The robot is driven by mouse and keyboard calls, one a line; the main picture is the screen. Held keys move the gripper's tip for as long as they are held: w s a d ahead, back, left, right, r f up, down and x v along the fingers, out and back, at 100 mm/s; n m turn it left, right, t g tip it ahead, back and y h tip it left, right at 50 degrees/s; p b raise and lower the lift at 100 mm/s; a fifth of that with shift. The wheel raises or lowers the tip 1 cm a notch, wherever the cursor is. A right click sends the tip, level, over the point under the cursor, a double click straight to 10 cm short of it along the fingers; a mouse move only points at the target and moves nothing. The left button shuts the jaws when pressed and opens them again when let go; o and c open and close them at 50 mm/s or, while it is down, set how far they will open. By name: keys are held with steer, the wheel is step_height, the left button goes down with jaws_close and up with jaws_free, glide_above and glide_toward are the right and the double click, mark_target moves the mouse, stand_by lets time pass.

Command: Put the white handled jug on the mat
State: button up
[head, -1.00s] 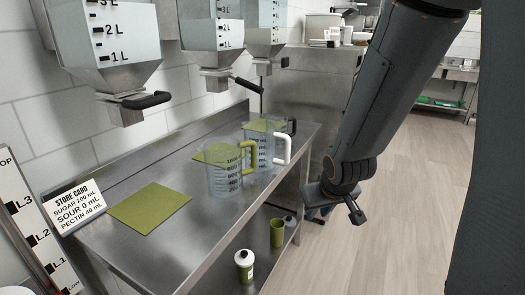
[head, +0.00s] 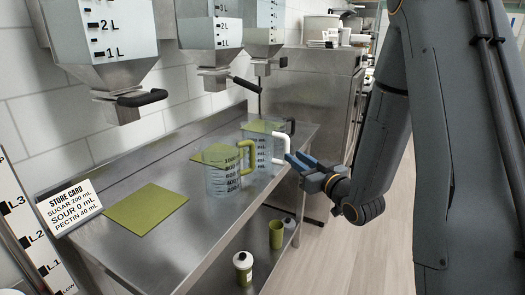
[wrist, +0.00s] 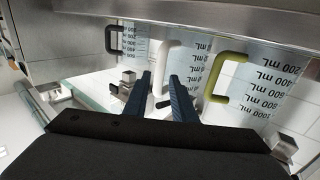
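The white-handled jug (head: 265,155) is clear with dark markings and stands on the steel bench between two similar jugs. Its white handle (head: 282,148) faces right, toward my gripper (head: 298,163). In the wrist view, which is upside down, my gripper (wrist: 164,80) is open, with its two fingers spread around the line of the white handle (wrist: 166,66). I cannot tell whether the fingertips reach past the handle, and no grip shows. A bare green square mat (head: 146,209) lies on the near left of the bench.
A green-handled jug (head: 220,180) stands nearer and a black-handled jug (head: 278,122) farther, both close to the white one. More green shows behind the jugs. Hoppers with black levers (head: 143,98) hang above. A store card (head: 70,207) stands left of the mat.

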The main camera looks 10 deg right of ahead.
mark_target(288, 151)
steer(key=shift+p+x, duration=0.75)
steer(key=shift+x, duration=2.25)
steer(key=shift+r, duration=0.1)
jaws_close()
